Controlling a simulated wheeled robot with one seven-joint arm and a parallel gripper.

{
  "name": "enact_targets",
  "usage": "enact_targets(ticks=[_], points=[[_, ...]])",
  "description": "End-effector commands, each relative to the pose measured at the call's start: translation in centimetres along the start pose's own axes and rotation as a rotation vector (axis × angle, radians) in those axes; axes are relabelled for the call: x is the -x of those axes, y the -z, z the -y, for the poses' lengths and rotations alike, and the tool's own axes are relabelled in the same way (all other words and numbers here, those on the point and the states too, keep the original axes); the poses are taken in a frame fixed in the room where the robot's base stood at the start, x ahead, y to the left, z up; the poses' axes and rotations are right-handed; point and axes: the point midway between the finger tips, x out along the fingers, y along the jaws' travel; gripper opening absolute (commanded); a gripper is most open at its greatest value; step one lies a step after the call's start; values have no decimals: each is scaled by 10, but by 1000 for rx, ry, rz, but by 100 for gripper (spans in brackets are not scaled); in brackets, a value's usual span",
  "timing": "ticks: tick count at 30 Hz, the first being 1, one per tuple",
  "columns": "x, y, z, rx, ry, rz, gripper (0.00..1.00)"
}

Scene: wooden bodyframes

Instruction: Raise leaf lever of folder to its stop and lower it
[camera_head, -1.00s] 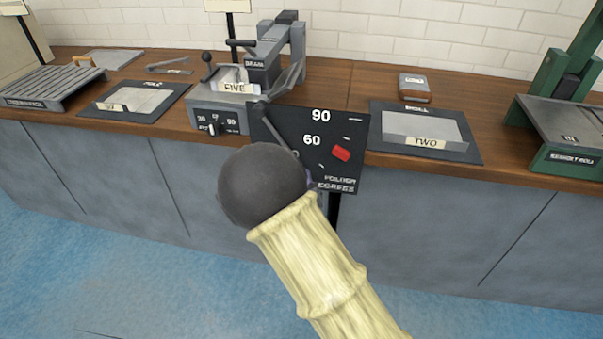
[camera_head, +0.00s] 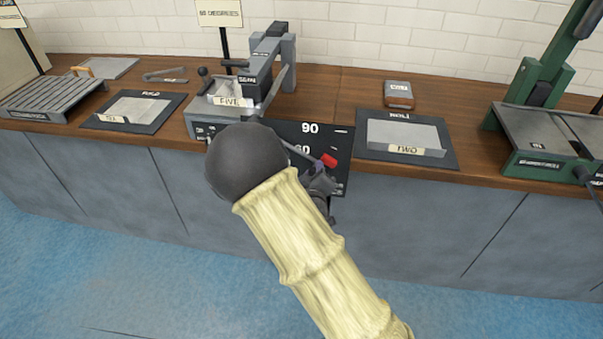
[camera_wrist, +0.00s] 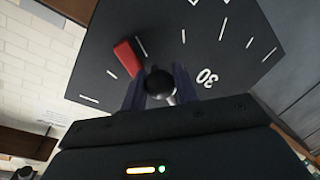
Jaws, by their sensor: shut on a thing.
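The folder (camera_head: 204,120) is a grey machine on the bench, with a sheet marked FIVE (camera_head: 229,102) in it. Its black degree plate (camera_head: 338,139) hangs at the front, showing 90 and 60, with a red marker (camera_head: 328,160). My gripper (camera_head: 319,180) is at the plate's lower part, partly behind my arm. In the wrist view my gripper (camera_wrist: 157,88) is shut on the dark round knob (camera_wrist: 158,81) of the leaf lever, in front of the plate (camera_wrist: 193,18). The red marker (camera_wrist: 129,57) is just left of the knob, and 30 is to its right.
Left on the bench are a black mat (camera_head: 167,116) with a sheet and a slatted grey stand (camera_head: 50,98). Right are another mat (camera_head: 448,153) with a sheet marked TWO, a brown-and-grey block (camera_head: 398,94) and a green machine (camera_head: 510,160). Blue floor (camera_head: 150,250) in front is clear.

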Motion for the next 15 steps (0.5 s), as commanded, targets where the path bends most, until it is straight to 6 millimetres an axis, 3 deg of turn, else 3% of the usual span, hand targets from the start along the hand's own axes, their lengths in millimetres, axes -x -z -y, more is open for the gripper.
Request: enact_targets(ticks=[14,15], points=[[-1,-2,-7,8,-10,6,0],[-1,-2,-7,8,-10,6,37]])
